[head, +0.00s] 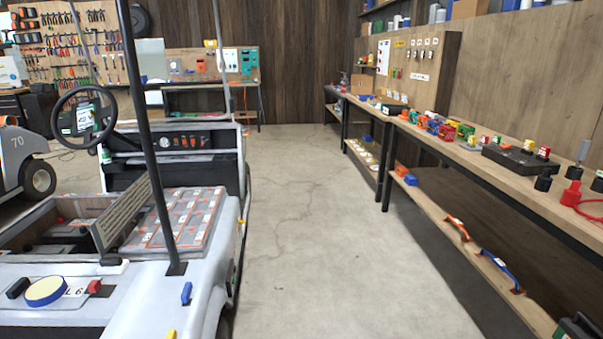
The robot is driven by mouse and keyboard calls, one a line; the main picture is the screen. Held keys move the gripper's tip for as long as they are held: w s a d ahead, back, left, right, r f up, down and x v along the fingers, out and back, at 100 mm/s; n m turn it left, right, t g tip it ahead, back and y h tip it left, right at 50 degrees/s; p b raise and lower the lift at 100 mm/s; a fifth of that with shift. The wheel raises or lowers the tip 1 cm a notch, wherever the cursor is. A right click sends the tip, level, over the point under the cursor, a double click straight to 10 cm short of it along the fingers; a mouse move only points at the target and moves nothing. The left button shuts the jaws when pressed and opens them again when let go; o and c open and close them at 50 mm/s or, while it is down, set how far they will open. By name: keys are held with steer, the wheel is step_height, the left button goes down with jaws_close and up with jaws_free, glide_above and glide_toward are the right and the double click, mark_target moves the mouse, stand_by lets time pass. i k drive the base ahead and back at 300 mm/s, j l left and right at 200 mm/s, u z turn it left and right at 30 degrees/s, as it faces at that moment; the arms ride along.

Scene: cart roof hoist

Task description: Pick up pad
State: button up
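A round yellow disc with a blue rim (46,291), which looks like the pad, lies on the white rear deck of the cart (140,300) at the lower left. It lies between a small black block (18,287) and a small red block (94,287), on or beside a white label. Nothing is seen holding it. My gripper is not in view.
A dark roof post (155,150) rises from the cart, right of the disc. An open bay with a tilted panel (122,217) lies behind it. A long workbench (480,160) with many small parts runs along the right. The concrete floor (310,220) between is clear.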

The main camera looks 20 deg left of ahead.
mark_target(109, 265)
steer(key=i+u, duration=0.15)
steer(key=u, duration=0.35)
steer(key=i+u, duration=0.2)
steer(key=u, duration=0.3)
steer(key=i+l+u, duration=0.1)
steer(key=u, duration=0.4)
steer(key=i+l+u, duration=0.1)
steer(key=l+u, duration=0.15)
steer(key=u, duration=0.2)
steer(key=i+l+u, duration=0.1)
steer(key=u, duration=0.4)
steer(key=i+l+u, duration=0.3)
steer(key=l, duration=0.15)
steer(key=l+u, duration=0.35)
steer(key=i+l+u, duration=0.1)
steer(key=l+u, duration=0.2)
steer(key=l, duration=0.35)
steer(key=l+u, duration=0.3)
steer(key=l, duration=0.2)
steer(key=i+l, duration=0.1)
steer(key=l, duration=0.15)
steer(key=i+l, duration=0.15)
steer(key=l+u, duration=0.05)
